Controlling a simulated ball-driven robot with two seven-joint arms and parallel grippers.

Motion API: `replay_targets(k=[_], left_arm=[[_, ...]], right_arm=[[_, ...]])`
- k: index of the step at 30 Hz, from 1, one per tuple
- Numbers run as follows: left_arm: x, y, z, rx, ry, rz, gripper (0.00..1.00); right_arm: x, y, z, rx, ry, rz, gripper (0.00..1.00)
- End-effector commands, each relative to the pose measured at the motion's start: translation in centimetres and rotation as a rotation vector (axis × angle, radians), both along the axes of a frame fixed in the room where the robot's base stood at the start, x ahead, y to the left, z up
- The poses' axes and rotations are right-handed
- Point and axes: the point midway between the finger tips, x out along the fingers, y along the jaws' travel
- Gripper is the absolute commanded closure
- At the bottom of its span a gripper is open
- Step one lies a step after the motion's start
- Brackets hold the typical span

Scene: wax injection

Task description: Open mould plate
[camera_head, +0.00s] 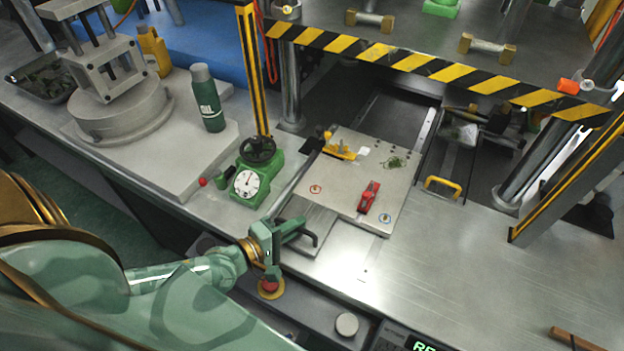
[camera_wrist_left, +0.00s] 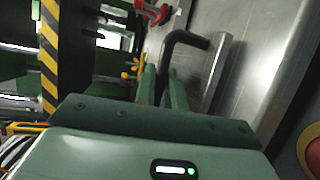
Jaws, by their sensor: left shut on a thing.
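The mould plate (camera_head: 340,183) is a flat light-metal plate under the press, with a yellow clamp (camera_head: 340,148) at its far left and a red clamp (camera_head: 368,197) near its front right. A smaller metal plate (camera_head: 316,216) lies at its front left edge. My left gripper (camera_head: 297,232) is shut on a black bent handle (camera_head: 313,238) beside that smaller plate. In the left wrist view the handle (camera_wrist_left: 186,40) runs down between the two green fingers (camera_wrist_left: 163,85), its bend showing beyond them. My right gripper is not in view.
A green dial gauge (camera_head: 246,183) stands close left of my left gripper. A dark green bottle (camera_head: 207,100) stands behind it. Black-and-yellow striped bars (camera_head: 400,62) frame the press. A red button (camera_head: 270,287) is below the gripper. The metal table (camera_head: 440,260) to the right is mostly clear.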

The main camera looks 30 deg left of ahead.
Motion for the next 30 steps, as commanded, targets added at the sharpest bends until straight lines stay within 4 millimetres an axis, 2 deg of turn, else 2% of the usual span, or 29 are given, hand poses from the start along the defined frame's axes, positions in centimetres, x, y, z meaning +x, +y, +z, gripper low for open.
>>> replay_targets(k=[1,6,12,18,29,30], left_arm=[[-1.7,-0.1,0.3,0.0,0.005,-0.002,1.0],[-6.0,-0.4,0.2,0.0,0.003,-0.001,1.0],[-9.1,-0.5,0.1,-0.001,0.001,0.0,1.0],[-10.4,-0.6,0.0,0.0,0.0,0.0,1.0],[-10.5,-0.6,0.0,0.0,-0.002,0.001,1.0],[-10.5,-0.6,0.0,0.0,-0.002,0.001,0.86]], right_arm=[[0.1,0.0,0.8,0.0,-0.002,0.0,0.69],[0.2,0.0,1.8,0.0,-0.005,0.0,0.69],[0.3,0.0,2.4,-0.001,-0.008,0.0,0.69],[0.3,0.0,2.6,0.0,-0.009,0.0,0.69],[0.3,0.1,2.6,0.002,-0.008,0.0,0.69],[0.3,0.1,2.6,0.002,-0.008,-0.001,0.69]])
